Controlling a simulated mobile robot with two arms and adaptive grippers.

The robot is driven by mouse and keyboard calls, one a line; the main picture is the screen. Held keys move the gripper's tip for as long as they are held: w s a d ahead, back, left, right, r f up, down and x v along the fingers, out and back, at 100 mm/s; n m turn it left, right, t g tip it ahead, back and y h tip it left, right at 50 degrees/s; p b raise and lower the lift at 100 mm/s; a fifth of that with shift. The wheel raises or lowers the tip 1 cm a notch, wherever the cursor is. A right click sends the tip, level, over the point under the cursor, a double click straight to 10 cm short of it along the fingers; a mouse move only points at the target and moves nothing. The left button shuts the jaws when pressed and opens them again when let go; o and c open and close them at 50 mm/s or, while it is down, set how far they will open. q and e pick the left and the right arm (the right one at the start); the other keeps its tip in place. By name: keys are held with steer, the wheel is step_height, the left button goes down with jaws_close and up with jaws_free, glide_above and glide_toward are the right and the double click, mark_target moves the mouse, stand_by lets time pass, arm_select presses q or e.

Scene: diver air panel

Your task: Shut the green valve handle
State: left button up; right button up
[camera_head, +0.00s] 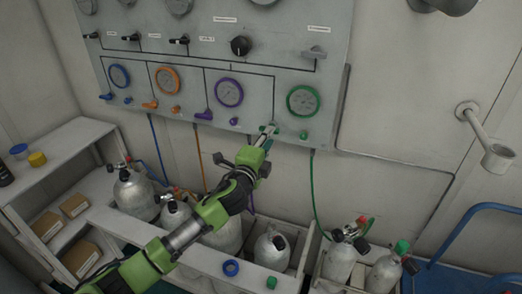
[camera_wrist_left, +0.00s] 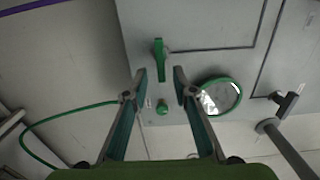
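The green valve handle (camera_wrist_left: 159,60) shows in the left wrist view as a narrow green lever on the grey panel, lying lengthwise just beyond my left fingertips. My left gripper (camera_wrist_left: 160,78) is open, with one finger to each side of the handle's line and nothing visibly clasped. In the head view my left gripper (camera_head: 267,131) reaches up to the panel, left of the green gauge (camera_head: 303,100), and largely hides the handle. Whether the fingers touch the handle cannot be told. My right gripper is not in view.
The panel (camera_head: 270,45) also carries blue, orange and purple gauges with handles, and a black knob (camera_head: 240,46). A small green knob (camera_head: 304,134) sits below the green gauge. A green hose (camera_head: 314,190) hangs below. Several gas cylinders (camera_head: 272,250) stand in racks underneath.

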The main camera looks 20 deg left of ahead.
arm_select(q)
steer(key=s, duration=0.7)
steer(key=shift+s+a, duration=0.15)
steer(key=shift+s, duration=0.05)
stand_by(1.0)
